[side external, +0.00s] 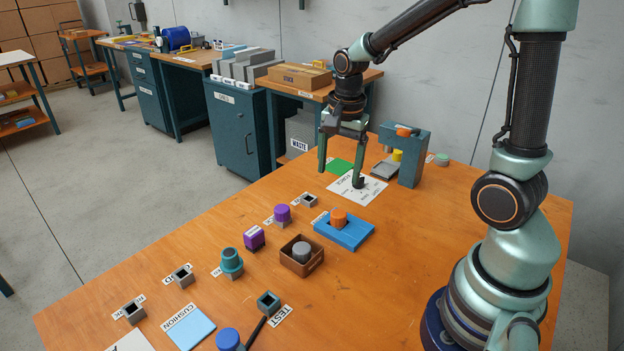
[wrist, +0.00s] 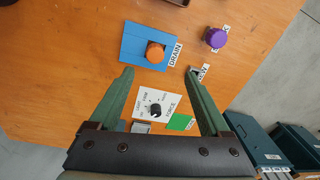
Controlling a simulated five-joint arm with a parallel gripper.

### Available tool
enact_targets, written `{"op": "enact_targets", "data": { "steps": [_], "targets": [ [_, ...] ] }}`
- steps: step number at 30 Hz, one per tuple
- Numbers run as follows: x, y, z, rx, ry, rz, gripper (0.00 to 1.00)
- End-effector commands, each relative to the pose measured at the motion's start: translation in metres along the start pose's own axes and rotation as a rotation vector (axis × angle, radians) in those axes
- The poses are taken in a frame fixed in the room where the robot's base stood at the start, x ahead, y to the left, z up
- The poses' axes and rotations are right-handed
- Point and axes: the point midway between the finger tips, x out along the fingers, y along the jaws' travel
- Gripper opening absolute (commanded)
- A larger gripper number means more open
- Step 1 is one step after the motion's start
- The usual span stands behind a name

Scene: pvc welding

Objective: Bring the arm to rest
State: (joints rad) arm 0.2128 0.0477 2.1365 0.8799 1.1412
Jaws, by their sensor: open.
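My gripper (side external: 341,174) is open and empty, pointing down above the far part of the wooden table. In the wrist view its two green fingers (wrist: 160,73) stand wide apart with nothing between the tips. Below it lies a white dial card (side external: 372,192) with a black knob (side external: 358,182). The card (wrist: 170,98) and knob (wrist: 155,110) also show between the fingers in the wrist view. In the side view one fingertip overlaps the knob's place; I cannot tell the height between them. My arm reaches in from the right, bent at the elbow.
A teal press-like stand (side external: 412,160) is just right of the gripper, and a green patch (side external: 340,165) lies behind the card. A blue drain block (side external: 355,236) with an orange cap, a brown box (side external: 302,268) and several small fixtures stand nearer.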

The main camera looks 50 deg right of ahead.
Motion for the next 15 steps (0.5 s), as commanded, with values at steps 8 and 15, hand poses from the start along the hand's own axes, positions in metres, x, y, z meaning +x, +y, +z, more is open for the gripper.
{"op": "enact_targets", "data": {
  "steps": [8,15],
  "targets": [
    [-0.062,0.010,0.041,-0.616,0.114,-0.168,0.81],
    [-0.093,0.027,0.070,-1.093,0.254,-0.264,0.81]
  ]
}}
